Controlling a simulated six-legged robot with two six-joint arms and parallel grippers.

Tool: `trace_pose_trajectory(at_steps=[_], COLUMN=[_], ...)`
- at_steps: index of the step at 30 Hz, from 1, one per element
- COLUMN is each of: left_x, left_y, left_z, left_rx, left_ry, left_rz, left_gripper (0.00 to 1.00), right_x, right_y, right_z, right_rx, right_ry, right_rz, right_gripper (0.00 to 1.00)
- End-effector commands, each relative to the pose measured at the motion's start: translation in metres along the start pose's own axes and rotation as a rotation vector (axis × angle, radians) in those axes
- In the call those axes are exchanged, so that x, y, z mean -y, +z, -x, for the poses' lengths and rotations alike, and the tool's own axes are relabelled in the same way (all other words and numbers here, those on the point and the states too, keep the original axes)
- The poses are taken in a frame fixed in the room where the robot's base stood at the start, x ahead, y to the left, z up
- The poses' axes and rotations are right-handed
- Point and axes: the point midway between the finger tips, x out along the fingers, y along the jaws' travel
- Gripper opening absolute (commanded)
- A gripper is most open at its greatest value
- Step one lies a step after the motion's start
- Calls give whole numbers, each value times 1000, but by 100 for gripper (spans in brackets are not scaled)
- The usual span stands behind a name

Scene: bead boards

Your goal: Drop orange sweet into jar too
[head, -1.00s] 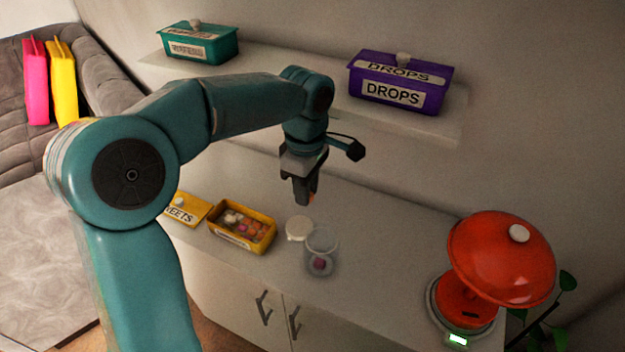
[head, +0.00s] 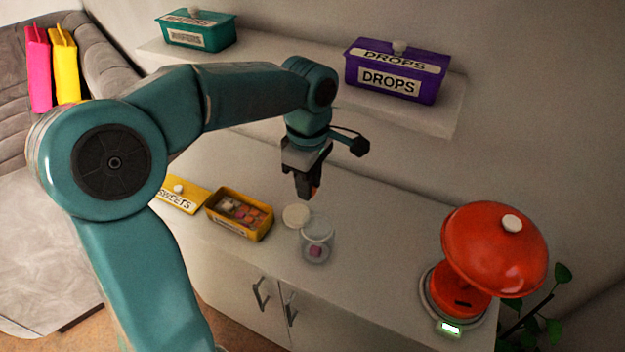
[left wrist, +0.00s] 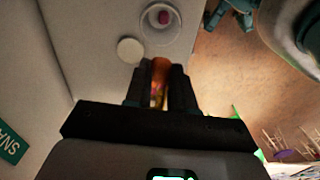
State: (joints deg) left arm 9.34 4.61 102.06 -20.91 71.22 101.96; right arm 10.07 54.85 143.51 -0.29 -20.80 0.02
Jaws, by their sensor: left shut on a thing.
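My left gripper (head: 309,190) is shut on the orange sweet (head: 316,187), held in the air above the counter, behind and above the jar. The orange sweet also shows between the fingers in the left wrist view (left wrist: 159,68). The clear jar (head: 317,235) stands open on the counter with a pink sweet (head: 315,251) at its bottom. In the left wrist view the jar's round mouth (left wrist: 145,31) lies just beyond the fingertips. A round white lid (head: 296,215) lies beside the jar. My right gripper is not in view.
An open yellow box (head: 226,226) holds several sweets, with its SWEETS lid (head: 184,198) beside it. A purple DROPS box (head: 390,82) and a teal box (head: 198,40) sit on the shelf above.

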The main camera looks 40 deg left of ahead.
Motion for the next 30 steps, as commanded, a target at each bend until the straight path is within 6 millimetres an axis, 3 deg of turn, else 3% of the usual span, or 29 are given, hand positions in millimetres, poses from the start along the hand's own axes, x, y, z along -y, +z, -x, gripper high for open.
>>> trace_pose_trajectory(at_steps=[1,7,17,18,20,30], left_x=[0,-1,-2,-2,-2,-2], left_y=[0,2,4,4,3,3], left_z=[-13,-36,-39,-39,-39,-36], left_rx=[0,0,0,0,0,0], left_ry=[-1,1,1,1,1,2], left_rz=[0,-2,-5,-5,-5,-4], left_gripper=[0,0,0,34,53,54], right_x=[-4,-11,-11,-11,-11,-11], right_y=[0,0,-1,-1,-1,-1], right_z=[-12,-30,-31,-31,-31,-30], right_rx=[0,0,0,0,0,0], right_ry=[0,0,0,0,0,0], right_rz=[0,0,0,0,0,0], right_gripper=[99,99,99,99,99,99])
